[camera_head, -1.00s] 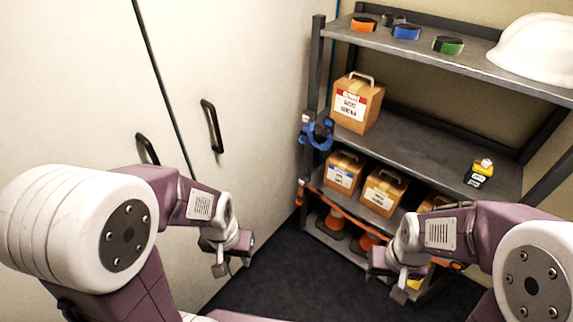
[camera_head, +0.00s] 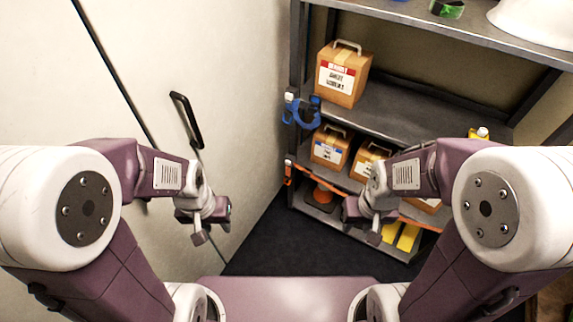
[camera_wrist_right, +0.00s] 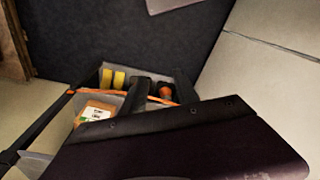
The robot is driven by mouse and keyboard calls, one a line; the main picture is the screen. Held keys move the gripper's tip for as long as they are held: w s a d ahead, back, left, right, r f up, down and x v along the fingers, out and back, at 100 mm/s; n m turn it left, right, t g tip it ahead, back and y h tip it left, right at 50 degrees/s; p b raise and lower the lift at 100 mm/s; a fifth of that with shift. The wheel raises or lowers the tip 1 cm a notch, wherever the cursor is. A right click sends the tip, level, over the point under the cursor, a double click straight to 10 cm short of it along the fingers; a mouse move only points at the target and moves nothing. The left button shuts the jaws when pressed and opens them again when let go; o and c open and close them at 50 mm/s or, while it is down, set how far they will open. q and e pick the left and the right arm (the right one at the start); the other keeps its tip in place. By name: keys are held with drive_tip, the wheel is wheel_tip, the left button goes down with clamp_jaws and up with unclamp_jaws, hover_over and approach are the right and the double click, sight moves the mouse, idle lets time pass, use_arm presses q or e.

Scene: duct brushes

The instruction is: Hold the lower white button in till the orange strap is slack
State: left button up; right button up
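The orange strap (camera_head: 332,188) runs along the front of the lower shelf and looks straight where visible; my right arm hides part of it. At its left end, a small white piece (camera_head: 288,162) on the left post appears to be the lower white button. A similar white piece (camera_head: 289,97) is higher on that post, by a blue strap (camera_head: 301,116). My left gripper (camera_head: 213,232) is open and empty before the white panel, left of the post. My right gripper (camera_head: 364,224) is open and empty before the lower shelf; its two fingers show apart in the right wrist view (camera_wrist_right: 160,88).
The rack holds a large carton (camera_head: 342,79) on the middle shelf and smaller cartons (camera_head: 330,148) behind the orange strap. An orange cone (camera_head: 322,196) and yellow items (camera_head: 400,236) are at the bottom. A cabinet handle (camera_head: 187,119) is at left. Dark floor (camera_head: 268,240) before the rack is clear.

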drive_tip(key=shift+s+d, duration=0.1)
drive_tip(key=shift+d, duration=0.05)
drive_tip(key=shift+s+d, duration=0.1)
drive_tip(key=shift+s, duration=0.1)
drive_tip(key=c, duration=0.5)
drive_tip(key=shift+r, duration=0.1)
clamp_jaws()
drive_tip(key=shift+w, duration=0.15)
idle(0.5)
